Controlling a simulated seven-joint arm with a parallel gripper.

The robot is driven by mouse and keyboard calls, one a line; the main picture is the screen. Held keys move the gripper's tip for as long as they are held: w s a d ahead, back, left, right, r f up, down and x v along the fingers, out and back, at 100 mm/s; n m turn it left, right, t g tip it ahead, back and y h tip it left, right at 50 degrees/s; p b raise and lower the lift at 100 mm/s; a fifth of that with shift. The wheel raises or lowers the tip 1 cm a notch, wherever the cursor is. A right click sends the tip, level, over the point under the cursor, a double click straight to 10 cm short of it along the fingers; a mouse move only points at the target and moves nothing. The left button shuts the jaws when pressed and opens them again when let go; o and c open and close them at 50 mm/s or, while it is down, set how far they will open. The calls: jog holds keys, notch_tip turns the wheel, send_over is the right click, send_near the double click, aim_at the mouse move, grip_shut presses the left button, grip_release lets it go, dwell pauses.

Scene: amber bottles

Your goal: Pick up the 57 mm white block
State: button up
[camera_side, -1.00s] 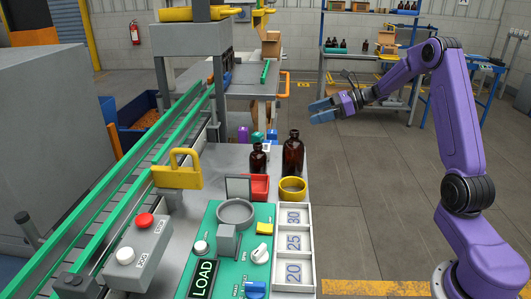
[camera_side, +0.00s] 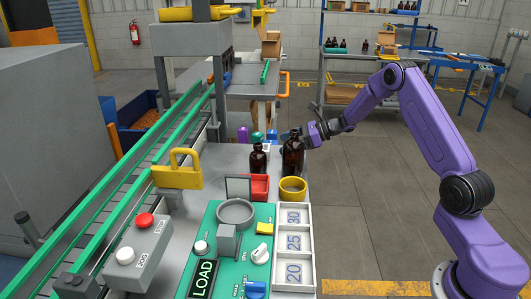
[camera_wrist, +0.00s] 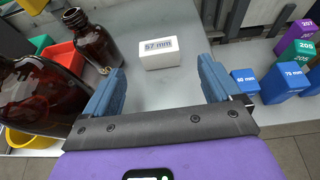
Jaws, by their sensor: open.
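The white block (camera_wrist: 158,55), marked 57 mm, sits on the grey bench top just ahead of my gripper in the wrist view. In the side view only a small white part of it (camera_side: 266,147) shows between the two amber bottles. My gripper (camera_wrist: 162,72) is open and empty, its blue fingers apart, with the block beyond the gap between the tips. In the side view my gripper (camera_side: 311,133) is at the right of the tall amber bottle (camera_side: 293,155), which hides its fingers.
The tall bottle (camera_wrist: 38,95) is close to the left finger, with the small bottle (camera_wrist: 96,42) beyond. A red bin (camera_wrist: 68,55) and yellow ring (camera_wrist: 32,138) lie left. Blue blocks (camera_wrist: 283,82), a green block (camera_wrist: 297,54) and a purple block (camera_wrist: 299,31) stand right.

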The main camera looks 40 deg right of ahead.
aim_at(266, 147)
jog(key=shift+x, duration=4.1)
jog(key=shift+a+r, duration=0.1)
jog(key=shift+s, duration=0.1)
jog(key=c, duration=1.1)
